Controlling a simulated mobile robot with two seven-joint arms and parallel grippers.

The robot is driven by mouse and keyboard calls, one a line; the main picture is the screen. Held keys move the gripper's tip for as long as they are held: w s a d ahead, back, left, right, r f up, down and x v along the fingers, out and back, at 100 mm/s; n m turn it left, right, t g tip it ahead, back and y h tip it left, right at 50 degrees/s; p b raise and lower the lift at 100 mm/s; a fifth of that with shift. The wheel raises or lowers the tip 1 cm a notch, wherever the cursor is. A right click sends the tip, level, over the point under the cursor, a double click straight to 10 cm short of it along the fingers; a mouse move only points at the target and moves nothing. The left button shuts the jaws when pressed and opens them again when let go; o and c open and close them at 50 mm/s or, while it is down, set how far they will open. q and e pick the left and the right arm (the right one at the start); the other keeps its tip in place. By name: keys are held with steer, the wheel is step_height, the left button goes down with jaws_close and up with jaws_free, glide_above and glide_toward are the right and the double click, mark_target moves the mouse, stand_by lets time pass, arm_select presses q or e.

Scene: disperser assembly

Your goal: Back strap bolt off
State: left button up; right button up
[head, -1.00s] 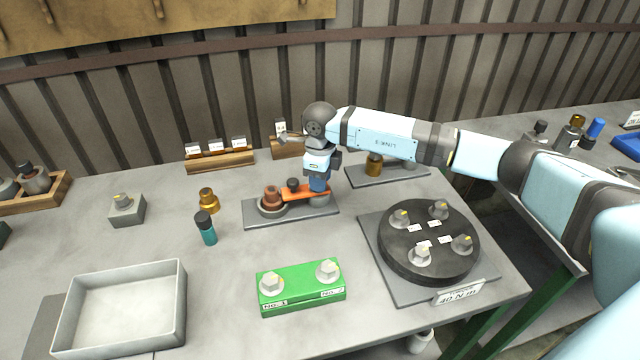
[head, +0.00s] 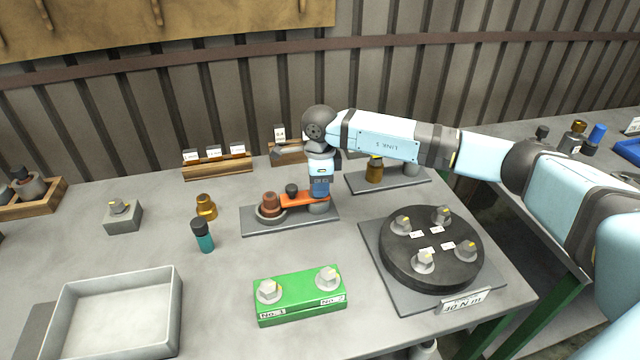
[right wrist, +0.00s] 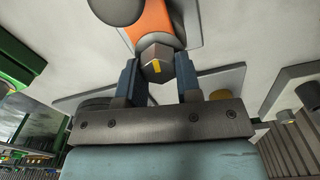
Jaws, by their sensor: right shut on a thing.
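An orange strap (head: 298,200) lies across a grey base plate (head: 262,222). A dark round knob (head: 292,189) stands by the strap's middle, and a brown stepped part (head: 269,204) in a grey ring is at its left end. My right gripper (head: 319,192) points down at the strap's right end. In the right wrist view, its two fingers (right wrist: 157,72) are shut on a grey hex bolt head (right wrist: 155,56) with a yellow mark, at the end of the orange strap (right wrist: 150,18). The bolt's shank is hidden. My left gripper is not in view.
A green block (head: 299,297) with two bolts and a black disc (head: 430,275) with several bolts stand in front. An empty grey tray (head: 172,318) is at front left. A brass part (head: 206,207) and teal bottle (head: 203,236) stand left of the plate.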

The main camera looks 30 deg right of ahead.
steer(key=o, duration=0.9)
step_height(320, 180, up, 14)
steer(key=shift+f, duration=0.1)
stand_by(0.5)
